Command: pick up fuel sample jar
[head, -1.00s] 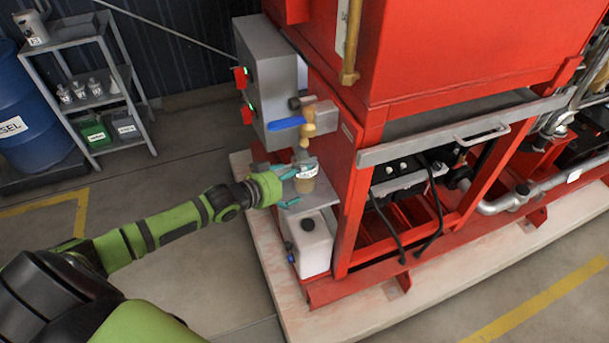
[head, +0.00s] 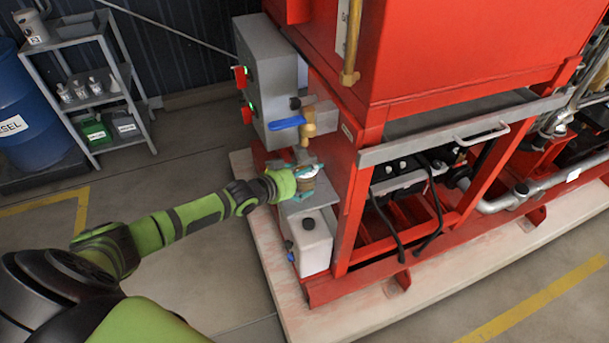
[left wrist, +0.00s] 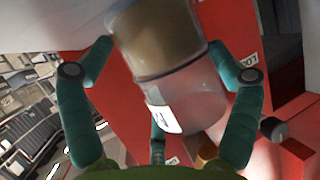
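The fuel sample jar (head: 309,185) is a small clear jar with amber liquid and a white label, below the brass valve (head: 309,126) on the red pump unit. My left gripper (head: 304,181) is around it, fingers on opposite sides. In the left wrist view the jar (left wrist: 170,75) fills the middle, with its label towards the lower edge. There the teal fingers of my left gripper (left wrist: 160,47) bend in and appear to touch its sides. Whether the jar still rests on the small grey shelf (head: 292,208) is hidden. My right gripper is out of view.
A white container (head: 312,244) stands just under the shelf. A grey control box (head: 268,82) and a blue valve handle (head: 287,123) are close above the jar. A shelf rack (head: 88,80) and blue drum (head: 25,115) stand at the left. The floor between is clear.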

